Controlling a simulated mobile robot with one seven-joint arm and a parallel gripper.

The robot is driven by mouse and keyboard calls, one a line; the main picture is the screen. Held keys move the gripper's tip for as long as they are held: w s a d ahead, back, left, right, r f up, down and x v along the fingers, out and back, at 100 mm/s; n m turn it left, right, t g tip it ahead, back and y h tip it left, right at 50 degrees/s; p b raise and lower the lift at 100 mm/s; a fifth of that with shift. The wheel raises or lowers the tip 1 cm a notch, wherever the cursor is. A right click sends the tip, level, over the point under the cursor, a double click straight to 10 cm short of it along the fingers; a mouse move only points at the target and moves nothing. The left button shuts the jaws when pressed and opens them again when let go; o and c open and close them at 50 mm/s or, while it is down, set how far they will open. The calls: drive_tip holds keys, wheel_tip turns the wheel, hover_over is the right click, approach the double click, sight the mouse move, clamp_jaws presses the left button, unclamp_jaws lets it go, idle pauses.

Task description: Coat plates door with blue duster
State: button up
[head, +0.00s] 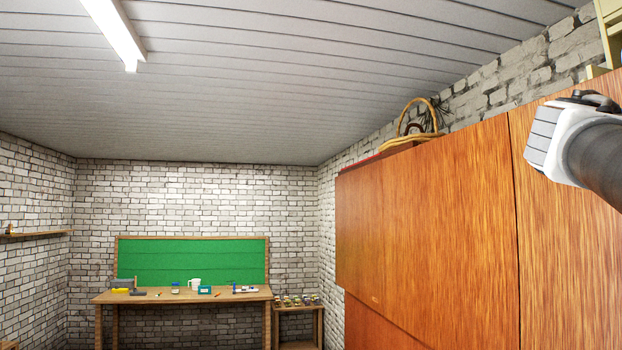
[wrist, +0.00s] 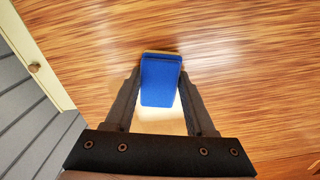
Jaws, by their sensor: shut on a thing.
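My gripper (wrist: 160,79) is shut on a blue duster (wrist: 160,88), one finger on each side of it. The duster is a blue block with a thin tan edge at its far end. That end is at or very close to a brown wood-grain panel (wrist: 250,75); I cannot tell whether it touches. In the head view, tall orange-brown wooden doors (head: 430,215) fill the right side, and a second panel (head: 560,260) lies behind my arm. No label shows which is the plates door. The duster is hidden in the head view.
A wicker basket (head: 405,138) stands on top of the wall unit. A workbench (head: 180,296) with small items and a green board (head: 190,262) stand at the far wall.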

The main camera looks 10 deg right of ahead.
drive_tip(key=shift+r+p, duration=0.55)
drive_tip(key=shift+r, duration=0.3)
drive_tip(key=shift+w+a+p, duration=0.65)
drive_tip(key=shift+w+p, duration=0.95)
drive_tip(key=shift+w, duration=6.45)
drive_tip(key=shift+s+d+r+b, duration=0.25)
drive_tip(key=shift+s+b, duration=0.55)
drive_tip(key=shift+s, duration=1.9)
drive_tip(key=shift+s+d+r+b, duration=0.2)
drive_tip(key=shift+s+b, duration=0.65)
drive_tip(key=shift+s, duration=1.85)
drive_tip(key=shift+s+d+r+b, duration=0.25)
drive_tip(key=shift+s+b, duration=0.55)
drive_tip(key=shift+s, duration=1.9)
drive_tip(key=shift+r+p, duration=0.7)
drive_tip(key=shift+r, duration=0.15)
drive_tip(key=shift+w+a+f, duration=0.1)
drive_tip(key=shift+w+a, duration=0.1)
drive_tip(key=shift+w, duration=1.55)
drive_tip(key=w+p, duration=0.2)
drive_tip(key=w, duration=0.4)
drive_tip(key=shift+w+a, duration=0.25)
drive_tip(key=shift+w, duration=0.05)
